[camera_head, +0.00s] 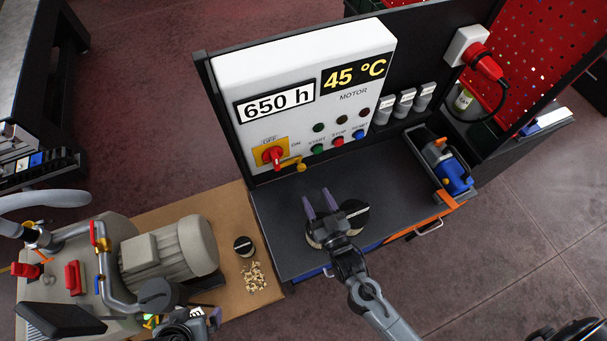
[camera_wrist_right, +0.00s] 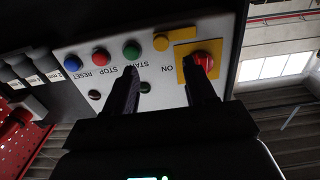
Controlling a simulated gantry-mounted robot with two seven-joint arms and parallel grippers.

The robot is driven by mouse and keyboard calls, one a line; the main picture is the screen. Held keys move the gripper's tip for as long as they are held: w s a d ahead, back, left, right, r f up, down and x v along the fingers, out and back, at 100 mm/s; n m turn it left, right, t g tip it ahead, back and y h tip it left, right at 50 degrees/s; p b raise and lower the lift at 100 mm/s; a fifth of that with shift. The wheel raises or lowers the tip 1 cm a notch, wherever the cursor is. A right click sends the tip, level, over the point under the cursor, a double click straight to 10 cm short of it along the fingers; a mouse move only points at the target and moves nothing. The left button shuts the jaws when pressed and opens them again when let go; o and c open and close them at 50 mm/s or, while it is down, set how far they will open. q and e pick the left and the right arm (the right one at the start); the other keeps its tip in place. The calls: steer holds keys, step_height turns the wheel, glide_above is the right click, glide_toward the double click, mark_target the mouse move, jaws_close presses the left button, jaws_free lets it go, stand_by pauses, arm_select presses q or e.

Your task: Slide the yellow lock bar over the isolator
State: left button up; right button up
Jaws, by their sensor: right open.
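The isolator (camera_head: 272,156) is a red rotary handle on a yellow plate at the lower left of the white control panel; it also shows in the right wrist view (camera_wrist_right: 203,62). The yellow lock bar (camera_head: 292,162) lies beside the isolator, toward the START button; in the wrist view (camera_wrist_right: 177,34) it runs between a round yellow knob and the plate. My right gripper (camera_head: 322,201) is open and empty, in front of the panel and apart from the bar. Its fingers (camera_wrist_right: 164,68) cover part of the panel in the wrist view. My left gripper (camera_head: 203,323) is cut off at the bottom edge; its opening is unclear.
Green, red and blue buttons (camera_head: 338,142) sit right of the lock bar. A dark bench top (camera_head: 280,215) below the panel holds dark round items near my right gripper. A blue tool in a tray (camera_head: 455,178) stands at right. A pump (camera_head: 170,250) stands at left.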

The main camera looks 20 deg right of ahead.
mark_target(303, 170)
steer(key=w+p, duration=0.1)
steer(key=w, duration=0.8)
steer(key=shift+w+a, duration=0.1)
steer(key=shift+a, duration=0.05)
jaws_close()
